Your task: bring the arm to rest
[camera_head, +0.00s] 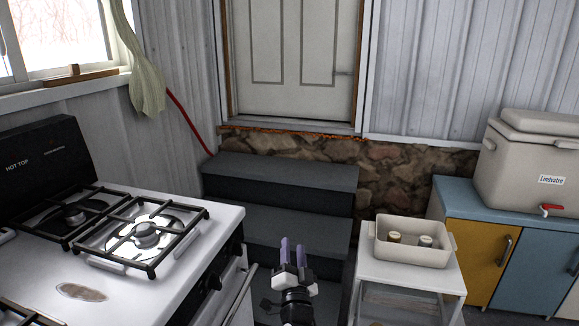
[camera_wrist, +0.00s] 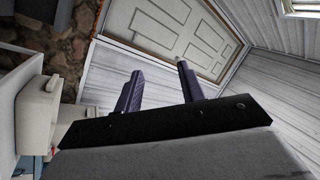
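My gripper (camera_head: 292,250) is at the bottom centre of the head view, its two purple fingers pointing up and away from me. It is in front of the dark steps, between the stove and the small white table. In the wrist view my gripper (camera_wrist: 158,82) shows two dark fingers spread apart with a clear gap. Nothing is held between them. The wrist view looks past the fingers at the door (camera_wrist: 188,35), which appears tilted.
A white gas stove (camera_head: 150,260) stands at the left. A white table (camera_head: 408,274) at the right bears a bin (camera_head: 410,253) with two jars. Dark steps (camera_head: 285,180) lead up to the door (camera_head: 295,55). A cooler (camera_head: 530,165) sits on a blue-topped cabinet (camera_head: 465,193).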

